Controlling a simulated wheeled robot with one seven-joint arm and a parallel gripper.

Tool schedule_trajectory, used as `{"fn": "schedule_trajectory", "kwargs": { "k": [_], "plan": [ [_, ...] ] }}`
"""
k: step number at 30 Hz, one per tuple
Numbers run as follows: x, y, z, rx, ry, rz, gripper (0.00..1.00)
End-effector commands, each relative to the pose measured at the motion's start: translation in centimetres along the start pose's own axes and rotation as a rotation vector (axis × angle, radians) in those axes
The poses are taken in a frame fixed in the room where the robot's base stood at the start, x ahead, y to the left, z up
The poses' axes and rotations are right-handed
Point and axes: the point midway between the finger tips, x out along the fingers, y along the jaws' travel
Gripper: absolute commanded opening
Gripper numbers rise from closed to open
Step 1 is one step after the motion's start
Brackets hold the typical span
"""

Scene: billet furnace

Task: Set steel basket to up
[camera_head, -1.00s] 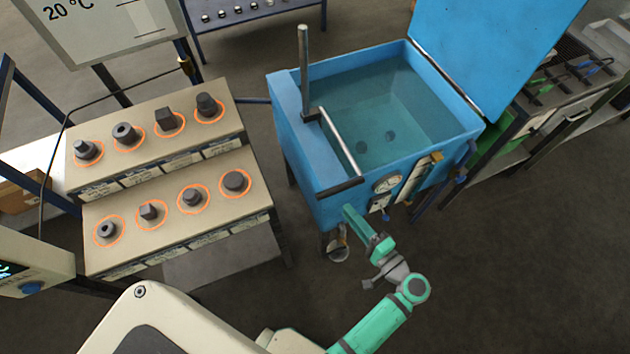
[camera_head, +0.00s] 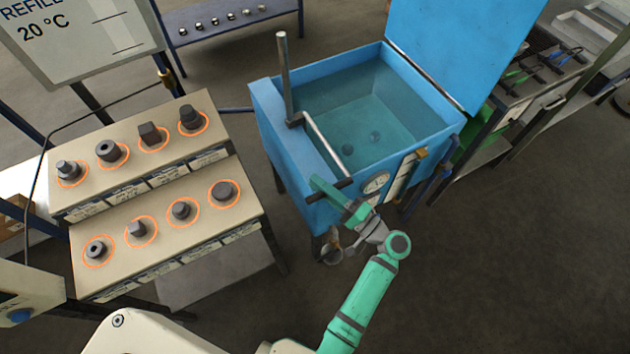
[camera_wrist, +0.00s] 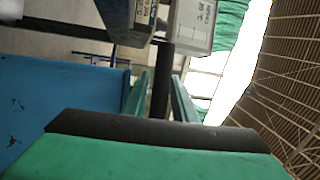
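The steel basket cannot be told apart in the blue quench tank (camera_head: 284,157), whose water and floor with two round dark spots show. A lever of bent steel rod (camera_head: 325,144) runs along the tank's near rim from an upright steel post (camera_head: 284,70) and ends in a black crossbar grip (camera_head: 312,196). My green gripper (camera_head: 321,187) is at this crossbar, over the tank's front edge. In the wrist view its two fingers (camera_wrist: 160,95) stand apart, with a dark bar (camera_wrist: 162,92) between them. I cannot tell whether they touch it.
A gauge (camera_head: 376,183) sits on the tank's front, and its blue lid (camera_head: 465,45) stands open behind. A two-step stand with several dark steel pieces (camera_head: 165,170) is at the left. A rack with tongs (camera_head: 540,75) is at the right. The floor in front is free.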

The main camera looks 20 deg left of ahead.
Motion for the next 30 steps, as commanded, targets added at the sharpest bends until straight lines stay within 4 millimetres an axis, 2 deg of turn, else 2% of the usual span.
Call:
{"fn": "schedule_trajectory", "kwargs": {
  "k": [6, 14, 15, 18, 26, 30],
  "plan": [
    [1.5, 0.0, 0.0, 0.0, 0.0, 0.0, 0.25],
    [1.6, 0.0, 0.0, 0.0, 0.0, 0.0, 0.25],
    [1.6, 0.0, 0.0, 0.0, 0.0, 0.0, 0.22],
    [1.6, 0.0, 0.0, 0.0, 0.0, 0.0, 0.0],
    [1.8, -0.2, 0.1, 0.0, -0.003, 0.0, 0.0],
    [2.7, -1.3, 0.5, 0.001, -0.019, -0.003, 0.0]
  ]
}}
